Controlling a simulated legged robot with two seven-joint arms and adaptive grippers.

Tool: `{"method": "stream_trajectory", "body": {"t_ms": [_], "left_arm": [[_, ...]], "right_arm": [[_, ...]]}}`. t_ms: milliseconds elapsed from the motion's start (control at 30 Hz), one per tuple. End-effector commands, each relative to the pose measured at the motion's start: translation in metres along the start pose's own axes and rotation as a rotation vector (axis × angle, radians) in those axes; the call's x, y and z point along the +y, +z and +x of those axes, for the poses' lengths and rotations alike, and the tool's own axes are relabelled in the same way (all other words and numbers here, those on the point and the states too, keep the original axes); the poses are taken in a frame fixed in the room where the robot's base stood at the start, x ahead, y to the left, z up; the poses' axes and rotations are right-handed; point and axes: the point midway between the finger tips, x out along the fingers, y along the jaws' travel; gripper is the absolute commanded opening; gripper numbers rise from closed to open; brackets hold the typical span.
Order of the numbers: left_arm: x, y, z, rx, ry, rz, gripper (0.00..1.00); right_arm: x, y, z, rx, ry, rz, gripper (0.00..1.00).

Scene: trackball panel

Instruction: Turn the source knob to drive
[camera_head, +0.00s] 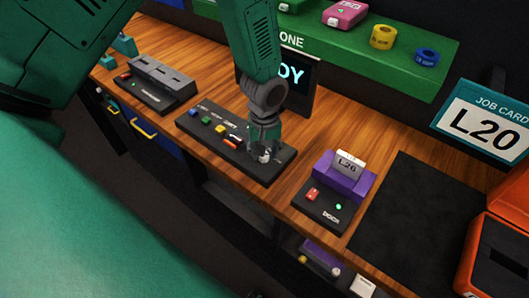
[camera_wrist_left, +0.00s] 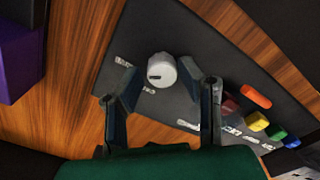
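The source knob is a white round knob with a dark pointer line (camera_wrist_left: 161,70). It sits on the black control panel (camera_head: 203,137), at the end nearest the purple dock. In the head view my left gripper (camera_head: 264,142) points down over that end, and the knob (camera_head: 265,156) shows between its fingers. In the left wrist view the fingers of the left gripper (camera_wrist_left: 157,72) are apart, one on each side of the knob. A gap shows on the left side; contact on the right cannot be told. White panel labels are too blurred to read. My right gripper is not in view.
The panel also has an orange slider (camera_wrist_left: 255,95) and red, yellow, green and blue buttons. The purple dock (camera_head: 344,180) stands close on the right, a grey device (camera_head: 157,84) on the left. A screen (camera_head: 300,78) stands behind. A black mat (camera_head: 415,215) lies far right.

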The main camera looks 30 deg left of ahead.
Motion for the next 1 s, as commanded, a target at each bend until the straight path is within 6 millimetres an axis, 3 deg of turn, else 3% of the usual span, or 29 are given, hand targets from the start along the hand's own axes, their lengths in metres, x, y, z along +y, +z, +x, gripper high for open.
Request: {"method": "stream_trajectory", "body": {"t_ms": [333,467,800,1000], "left_arm": [[-0.002,0.003,-0.001,-0.005,-0.004,-0.001,0.44],[-0.001,0.002,-0.011,-0.003,-0.002,-0.002,0.44],[0.000,0.000,-0.081,-0.002,-0.001,-0.001,0.44],[0.001,-0.001,-0.109,-0.004,-0.002,-0.001,0.44]], "right_arm": [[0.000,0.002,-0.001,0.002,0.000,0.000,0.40],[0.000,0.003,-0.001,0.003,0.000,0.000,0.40],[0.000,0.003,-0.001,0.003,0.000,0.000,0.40],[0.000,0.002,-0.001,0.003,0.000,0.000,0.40]]}}
